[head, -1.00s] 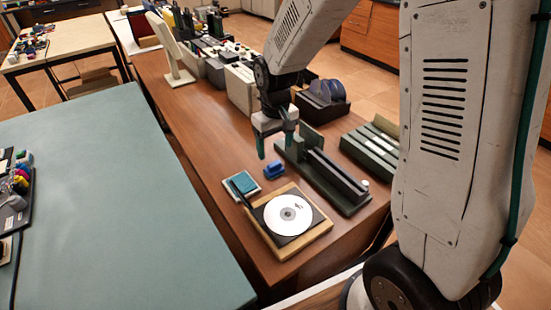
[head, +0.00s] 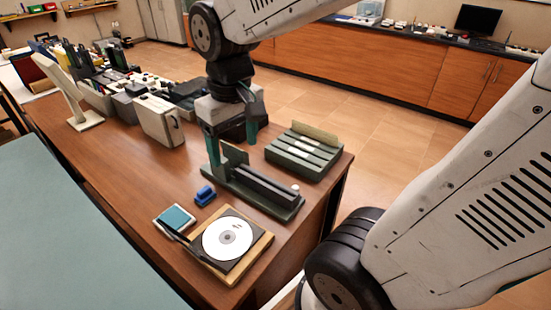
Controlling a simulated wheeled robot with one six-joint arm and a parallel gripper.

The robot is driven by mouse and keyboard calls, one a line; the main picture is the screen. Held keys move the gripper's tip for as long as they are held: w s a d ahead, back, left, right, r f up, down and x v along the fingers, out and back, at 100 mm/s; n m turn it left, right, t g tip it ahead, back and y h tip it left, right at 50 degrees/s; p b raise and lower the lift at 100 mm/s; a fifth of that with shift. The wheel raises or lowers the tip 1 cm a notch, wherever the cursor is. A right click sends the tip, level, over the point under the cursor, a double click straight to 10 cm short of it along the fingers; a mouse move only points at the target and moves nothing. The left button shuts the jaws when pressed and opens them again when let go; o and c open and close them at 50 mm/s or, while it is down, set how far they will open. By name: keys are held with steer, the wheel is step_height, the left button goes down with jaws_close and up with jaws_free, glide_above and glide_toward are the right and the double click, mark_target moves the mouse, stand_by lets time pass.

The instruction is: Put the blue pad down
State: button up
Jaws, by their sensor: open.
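A flat blue-teal pad (head: 177,217) lies in a small pale tray near the front of the brown table. A small, darker blue block-like thing (head: 205,195) lies on the table just behind it; I cannot tell which of the two is the blue pad. My gripper (head: 233,152) is open, with its two green fingers pointing down and apart. It hangs by the far left end of a dark green rail fixture (head: 262,192), behind both blue things. I see nothing held between the fingers.
A white disc (head: 227,238) on a black square and wooden board sits right of the pale tray, and a dark bar lies between them. A green ribbed block (head: 303,152) stands at the back right. Grey boxes (head: 158,121) stand at left. Bare table lies left of the tray.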

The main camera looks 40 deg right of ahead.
steer(key=s+r, duration=0.2)
steer(key=s, duration=0.9)
steer(key=shift+d+m, duration=0.4)
steer(key=shift+o, duration=0.5)
steer(key=shift+t, duration=0.3)
steer(key=shift+f, duration=0.1)
